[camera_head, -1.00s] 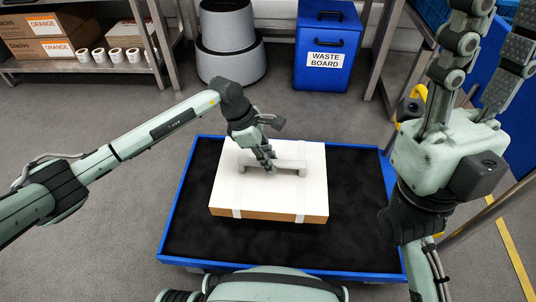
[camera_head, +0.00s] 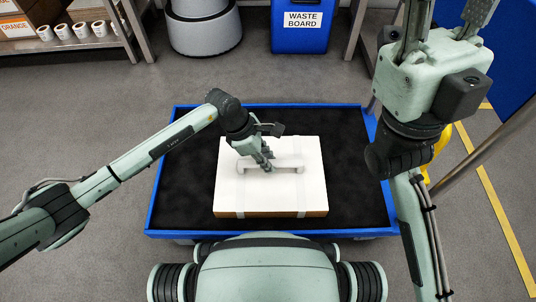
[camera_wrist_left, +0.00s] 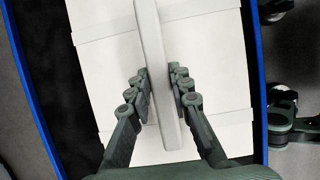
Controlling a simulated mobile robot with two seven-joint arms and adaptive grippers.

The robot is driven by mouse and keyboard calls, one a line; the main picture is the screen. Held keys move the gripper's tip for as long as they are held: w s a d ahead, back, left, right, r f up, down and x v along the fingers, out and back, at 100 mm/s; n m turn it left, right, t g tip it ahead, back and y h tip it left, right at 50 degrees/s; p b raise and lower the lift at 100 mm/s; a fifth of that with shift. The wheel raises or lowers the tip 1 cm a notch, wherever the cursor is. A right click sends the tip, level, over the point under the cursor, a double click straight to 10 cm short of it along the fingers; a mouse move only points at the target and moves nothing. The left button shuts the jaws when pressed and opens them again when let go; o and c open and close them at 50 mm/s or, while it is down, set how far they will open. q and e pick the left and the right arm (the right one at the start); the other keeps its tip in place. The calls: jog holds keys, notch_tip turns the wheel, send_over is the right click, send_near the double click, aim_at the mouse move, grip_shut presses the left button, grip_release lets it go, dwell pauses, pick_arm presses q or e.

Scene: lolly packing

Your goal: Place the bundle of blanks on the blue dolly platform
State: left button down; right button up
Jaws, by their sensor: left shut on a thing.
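The bundle of blanks (camera_head: 235,195) is a flat white-topped stack with brown edges, pale straps and a white bar handle (camera_head: 290,163) on top. My left gripper (camera_head: 268,164) is shut on this handle; the wrist view shows its fingers (camera_wrist_left: 164,85) on both sides of the bar. The bundle is level over the black deck of the blue dolly (camera_head: 160,205), inside its rim and closer to the front. I cannot tell whether it touches the deck. My right gripper (camera_head: 440,20) is raised at the upper right, fingers spread and empty, tips cut off.
A blue waste board bin (camera_head: 300,35) and a grey round-based unit (camera_head: 203,30) stand behind the dolly. A shelf with boxes and white rolls (camera_head: 80,32) is at the upper left. Grey floor (camera_head: 110,85) is clear left of the dolly.

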pick_arm(q)
jog(key=c, duration=1.8)
grip_release()
jog(key=o, duration=0.4)
jog(key=p+v, duration=0.3)
jog(key=v, duration=0.9)
